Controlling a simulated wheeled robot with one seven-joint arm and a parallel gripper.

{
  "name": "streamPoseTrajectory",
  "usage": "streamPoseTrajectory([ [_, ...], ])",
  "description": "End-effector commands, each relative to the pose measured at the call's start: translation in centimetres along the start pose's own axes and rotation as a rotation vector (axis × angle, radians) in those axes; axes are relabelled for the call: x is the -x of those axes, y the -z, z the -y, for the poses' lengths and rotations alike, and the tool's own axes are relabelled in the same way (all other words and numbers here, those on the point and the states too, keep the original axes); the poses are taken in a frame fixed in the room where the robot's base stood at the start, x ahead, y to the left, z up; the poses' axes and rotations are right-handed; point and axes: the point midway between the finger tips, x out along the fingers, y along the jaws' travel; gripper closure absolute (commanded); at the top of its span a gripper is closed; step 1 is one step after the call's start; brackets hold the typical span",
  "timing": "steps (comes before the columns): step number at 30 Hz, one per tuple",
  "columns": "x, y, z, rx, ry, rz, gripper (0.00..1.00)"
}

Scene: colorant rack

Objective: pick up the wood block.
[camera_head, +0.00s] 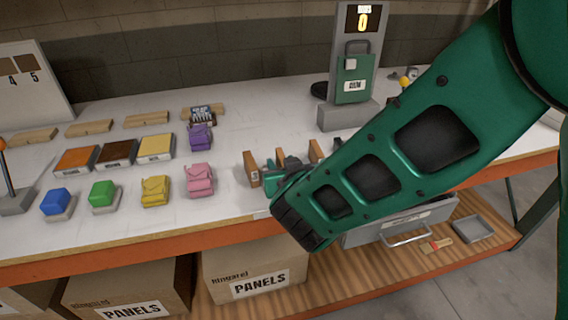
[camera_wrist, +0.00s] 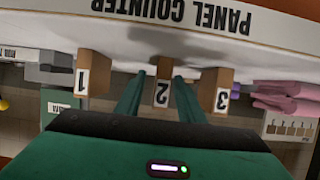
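Several wood blocks are in view, and I cannot tell which one the task means. Three small upright blocks stand near the front of the white table: block 1 (camera_wrist: 92,73), block 2 (camera_wrist: 163,83) and block 3 (camera_wrist: 215,90), which appear upside down in the wrist view. My gripper (camera_wrist: 158,75) is open, with its two green fingers on either side of block 2 and a visible gap on the left. In the head view, my gripper (camera_head: 283,164) is at the row, largely hiding the middle block; the left block (camera_head: 252,169) shows clearly.
Flat wood strips (camera_head: 89,128) lie at the table's back left. A grey stand with a green box (camera_head: 353,80) is behind. Cardboard boxes (camera_head: 255,270) sit below.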

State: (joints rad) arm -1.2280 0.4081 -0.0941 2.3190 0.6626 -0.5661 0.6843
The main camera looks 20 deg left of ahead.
Motion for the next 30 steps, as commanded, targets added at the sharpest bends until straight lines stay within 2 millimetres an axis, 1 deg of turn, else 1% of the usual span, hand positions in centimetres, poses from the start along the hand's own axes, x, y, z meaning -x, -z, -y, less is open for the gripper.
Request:
streamPoseTrajectory([
  [5, 0.0, 0.0, 0.0, 0.0, 0.0, 0.0, 0.65],
  [8, 0.0, 0.0, 0.0, 0.0, 0.0, 0.0, 0.86],
  [9, 0.0, 0.0, 0.0, 0.0, 0.0, 0.0, 0.96],
  [10, 0.0, 0.0, 0.0, 0.0, 0.0, 0.0, 1.0],
  [19, 0.0, 0.1, 0.0, -0.001, 0.0, 0.0, 1.0],
  [23, 0.1, 0.4, 0.0, -0.002, -0.001, -0.001, 1.0],
  [26, 0.4, 1.0, -0.1, -0.004, -0.001, -0.002, 1.0],
  [30, 1.1, 2.6, 0.0, -0.005, 0.0, -0.004, 1.0],
])
